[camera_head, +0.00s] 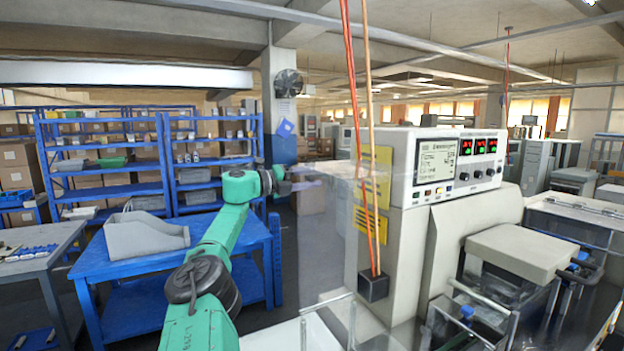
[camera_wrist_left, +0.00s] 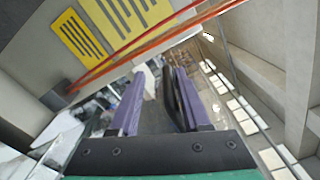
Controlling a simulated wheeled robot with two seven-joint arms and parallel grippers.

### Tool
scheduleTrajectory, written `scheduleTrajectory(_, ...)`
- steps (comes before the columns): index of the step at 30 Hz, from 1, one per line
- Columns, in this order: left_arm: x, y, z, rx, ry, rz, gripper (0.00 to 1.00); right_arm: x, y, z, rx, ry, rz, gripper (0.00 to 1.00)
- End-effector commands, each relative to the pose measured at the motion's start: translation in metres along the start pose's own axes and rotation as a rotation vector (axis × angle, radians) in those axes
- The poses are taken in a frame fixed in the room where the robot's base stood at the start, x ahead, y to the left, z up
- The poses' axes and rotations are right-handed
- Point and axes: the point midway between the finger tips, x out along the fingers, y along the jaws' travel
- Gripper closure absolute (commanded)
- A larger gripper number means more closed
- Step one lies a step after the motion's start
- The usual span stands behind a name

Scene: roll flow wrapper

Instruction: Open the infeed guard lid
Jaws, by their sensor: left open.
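A clear, see-through guard (camera_head: 332,235) stands at the left side of the wrapper machine (camera_head: 408,160). Its faint upper edge is near my left gripper (camera_head: 305,182); I cannot make out a handle or tell if the lid is up or down. My left arm reaches forward from the bottom, and the gripper is at the guard's upper left, apparently empty. I cannot tell if it touches the guard. In the left wrist view, the two purple fingers of the left gripper (camera_wrist_left: 158,88) stand apart with a gap between them. My right gripper is out of view.
Red and tan cables (camera_head: 362,120) hang in front of the machine into a dark box (camera_head: 373,287). A blue table (camera_head: 140,262) with a grey bin (camera_head: 147,234) stands at the left. Blue shelves (camera_head: 105,165) are behind it.

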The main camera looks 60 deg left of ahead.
Motion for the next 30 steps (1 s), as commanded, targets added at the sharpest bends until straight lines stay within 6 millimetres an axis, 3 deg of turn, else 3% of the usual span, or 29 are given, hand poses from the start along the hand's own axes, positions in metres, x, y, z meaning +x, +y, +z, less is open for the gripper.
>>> scheduleTrajectory(4,-0.010,0.004,-0.001,0.002,-0.003,-0.003,0.53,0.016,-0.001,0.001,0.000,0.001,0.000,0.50)
scheduleTrajectory(7,-0.027,0.010,-0.003,0.004,-0.006,-0.002,0.53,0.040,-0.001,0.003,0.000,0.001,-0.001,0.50)
scheduleTrajectory(10,-0.058,0.012,-0.003,0.003,-0.008,-0.002,0.53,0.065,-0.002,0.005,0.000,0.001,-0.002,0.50)
scheduleTrajectory(13,-0.089,0.009,-0.001,0.001,-0.007,0.000,0.53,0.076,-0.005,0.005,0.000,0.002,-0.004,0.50)
scheduleTrajectory(18,-0.130,0.004,0.002,-0.003,-0.004,0.001,0.53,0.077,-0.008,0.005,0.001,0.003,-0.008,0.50)
scheduleTrajectory(21,-0.142,0.004,0.002,-0.002,0.000,0.002,0.53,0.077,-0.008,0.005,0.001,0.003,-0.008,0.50)
scheduleTrajectory(30,-0.146,0.003,0.002,-0.003,0.000,0.002,0.53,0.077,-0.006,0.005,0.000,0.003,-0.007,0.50)
